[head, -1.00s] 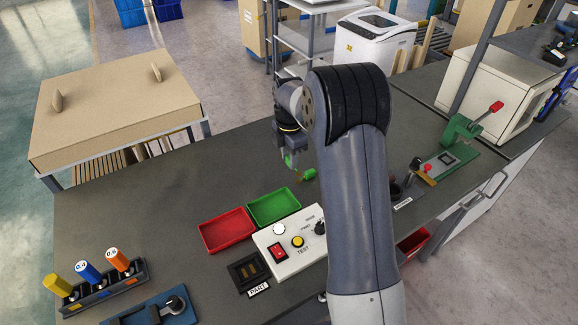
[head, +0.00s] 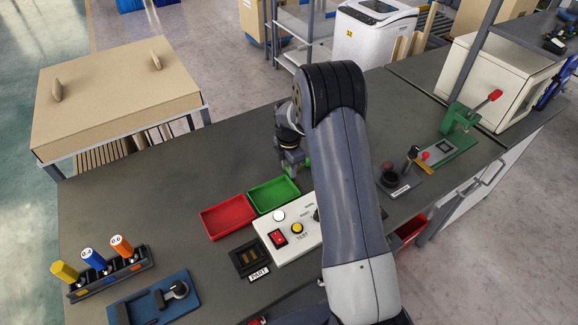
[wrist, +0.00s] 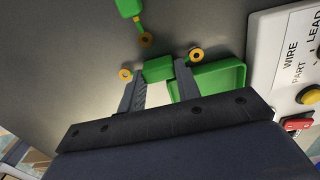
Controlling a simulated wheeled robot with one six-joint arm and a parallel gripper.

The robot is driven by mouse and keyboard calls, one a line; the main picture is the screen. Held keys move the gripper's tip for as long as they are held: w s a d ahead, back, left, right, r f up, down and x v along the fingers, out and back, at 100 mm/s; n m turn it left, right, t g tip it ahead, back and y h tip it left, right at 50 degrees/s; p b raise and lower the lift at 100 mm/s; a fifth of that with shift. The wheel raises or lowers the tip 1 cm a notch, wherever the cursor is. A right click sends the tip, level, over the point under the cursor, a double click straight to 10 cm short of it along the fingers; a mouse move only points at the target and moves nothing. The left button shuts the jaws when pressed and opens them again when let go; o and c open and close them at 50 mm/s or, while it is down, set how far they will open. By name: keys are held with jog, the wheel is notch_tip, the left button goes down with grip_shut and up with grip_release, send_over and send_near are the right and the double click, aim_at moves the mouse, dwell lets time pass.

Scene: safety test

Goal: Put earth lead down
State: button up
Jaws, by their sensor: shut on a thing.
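My gripper (head: 291,158) is over the bench just beyond the green tray (head: 274,195), partly hidden by my arm. In the wrist view my gripper (wrist: 158,75) is shut on a green piece of the earth lead (wrist: 158,69), which sits between the fingertips. Brass-coloured rings show beside both fingertips. Another green piece (wrist: 129,8) with a brass ring lies farther up that view, and I cannot tell how it joins the held piece. In the head view only a bit of green (head: 304,170) shows by the gripper. I cannot tell whether the lead touches the bench.
A red tray (head: 228,217) is beside the green tray. A white control box (head: 290,242) with buttons and a dark PART holder (head: 249,259) are nearer. A green press (head: 455,140) and a post fixture (head: 405,178) stand to the right. Bench left of the trays is clear.

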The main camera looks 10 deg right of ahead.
jog(key=shift+f, duration=0.2)
jog(key=o, duration=1)
jog(key=shift+r, duration=0.1)
jog(key=shift+o, duration=0.2)
